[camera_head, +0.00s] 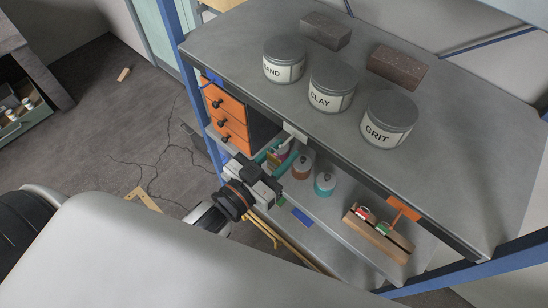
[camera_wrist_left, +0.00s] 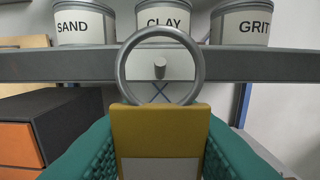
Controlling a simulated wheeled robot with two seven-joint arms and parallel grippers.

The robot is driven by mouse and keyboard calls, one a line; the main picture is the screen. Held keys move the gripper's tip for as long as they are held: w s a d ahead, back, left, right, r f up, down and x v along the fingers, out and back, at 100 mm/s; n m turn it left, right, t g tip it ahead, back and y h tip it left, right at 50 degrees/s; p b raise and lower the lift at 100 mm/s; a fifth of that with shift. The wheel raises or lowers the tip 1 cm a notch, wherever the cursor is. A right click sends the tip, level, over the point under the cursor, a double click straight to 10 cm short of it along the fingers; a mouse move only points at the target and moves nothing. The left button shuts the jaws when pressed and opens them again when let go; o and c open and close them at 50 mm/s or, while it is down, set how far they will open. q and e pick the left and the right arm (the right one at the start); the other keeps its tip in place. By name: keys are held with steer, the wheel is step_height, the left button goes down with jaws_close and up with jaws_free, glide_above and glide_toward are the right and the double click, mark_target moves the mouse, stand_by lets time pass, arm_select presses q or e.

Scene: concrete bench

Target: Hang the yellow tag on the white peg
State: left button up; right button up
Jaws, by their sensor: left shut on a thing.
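My left gripper (camera_head: 278,158) is at the front edge of the bench, below the lidded cans. Its teal fingers are shut on the yellow tag (camera_wrist_left: 160,128), which stands upright between them with a large metal ring at its top. In the head view the tag is mostly hidden by my gripper. My right gripper is not in view.
Cans marked SAND (camera_head: 284,60), CLAY (camera_head: 331,88) and GRIT (camera_head: 389,120) stand on the bench top (camera_head: 460,170). An orange-fronted drawer unit (camera_head: 226,115) is left of my gripper. Jars (camera_head: 324,184) and a wooden tray (camera_head: 377,238) sit on the lower shelf.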

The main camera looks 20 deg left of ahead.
arm_select(q)
steer(key=shift+f+x, duration=0.2)
steer(key=shift+x, duration=0.8)
steer(key=shift+f+x, duration=0.2)
steer(key=shift+x, duration=0.75)
steer(key=o, duration=1)
steer(key=shift+f, duration=0.1)
steer(key=b+v, duration=0.3)
steer(key=v, duration=0.7)
steer(key=shift+s+a, duration=0.1)
steer(key=shift+s, duration=0.2)
steer(key=shift+s+a, duration=0.25)
steer(key=shift+s, duration=0.4)
